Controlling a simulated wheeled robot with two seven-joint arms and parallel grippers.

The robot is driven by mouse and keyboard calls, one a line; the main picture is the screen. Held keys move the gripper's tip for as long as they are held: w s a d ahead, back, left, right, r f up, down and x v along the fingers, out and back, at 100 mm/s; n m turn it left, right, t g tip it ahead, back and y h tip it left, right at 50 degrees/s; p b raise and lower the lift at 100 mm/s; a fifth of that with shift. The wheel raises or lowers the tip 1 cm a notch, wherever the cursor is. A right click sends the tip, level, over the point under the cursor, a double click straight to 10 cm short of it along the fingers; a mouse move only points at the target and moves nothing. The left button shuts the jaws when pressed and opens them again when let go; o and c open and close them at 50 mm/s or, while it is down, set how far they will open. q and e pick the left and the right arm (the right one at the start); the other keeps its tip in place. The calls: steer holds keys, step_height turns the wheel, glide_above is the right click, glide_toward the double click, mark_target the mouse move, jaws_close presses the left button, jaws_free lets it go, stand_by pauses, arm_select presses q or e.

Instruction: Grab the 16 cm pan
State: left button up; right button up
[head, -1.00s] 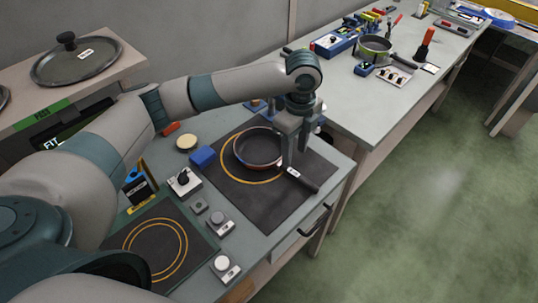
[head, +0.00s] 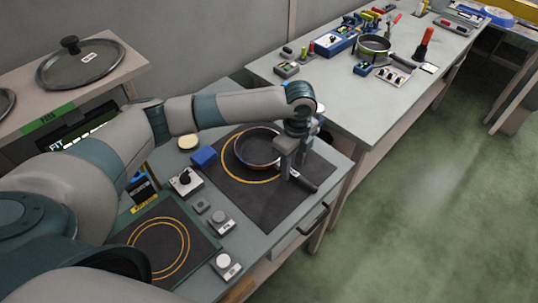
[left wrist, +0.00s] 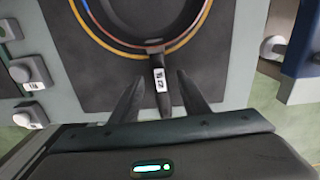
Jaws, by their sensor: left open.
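The pan (head: 259,148), dark inside with a copper-coloured rim, sits on a dark mat with a yellow ring. Its handle, with a white label, points toward the lower right; the label is too small to read. My left gripper (head: 291,174) is down over the handle. In the left wrist view the pan (left wrist: 152,14) is partly cut off at the top, and its labelled handle (left wrist: 160,80) lies between the two open fingers of the left gripper (left wrist: 160,95), with a gap on each side. My right gripper is not in view.
The dark mat (head: 268,208) lies on the counter near a drawer handle. A second ringed mat (head: 162,247), knobs and a blue block (head: 204,156) are to the left. A lid (head: 80,62) rests on the left shelf.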

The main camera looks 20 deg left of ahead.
arm_select(q)
steer(key=shift+f, duration=1.25)
jaws_close()
